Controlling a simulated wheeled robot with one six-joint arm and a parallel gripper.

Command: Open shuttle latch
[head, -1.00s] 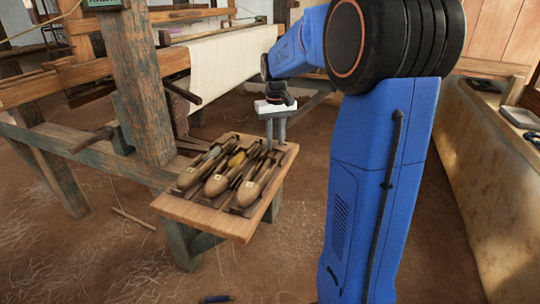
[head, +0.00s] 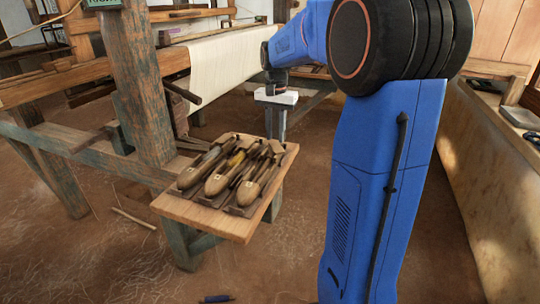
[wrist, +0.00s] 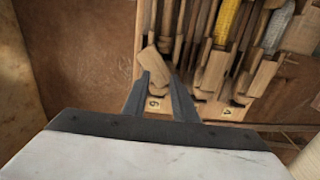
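A wooden tray (head: 215,222) on a stand holds three wooden shuttles side by side. The left shuttle (head: 193,176) and the middle shuttle (head: 217,184) lie beside the right shuttle (head: 247,192); yellow thread shows in the middle one. In the wrist view, a tilted wooden piece (wrist: 160,65) lies just beyond my fingers, with similar blocks (wrist: 212,70) and (wrist: 262,75) to its right. Small number tags (wrist: 153,104) mark the holders. My gripper (wrist: 160,75) has its two fingers apart with nothing seen held. In the head view it hangs at the tray's back right corner. I cannot tell which piece is the latch.
The loom's thick post (head: 140,85) and beams stand left of the tray. White cloth (head: 225,65) stretches behind. A long wooden bench (head: 480,190) lies at the right.

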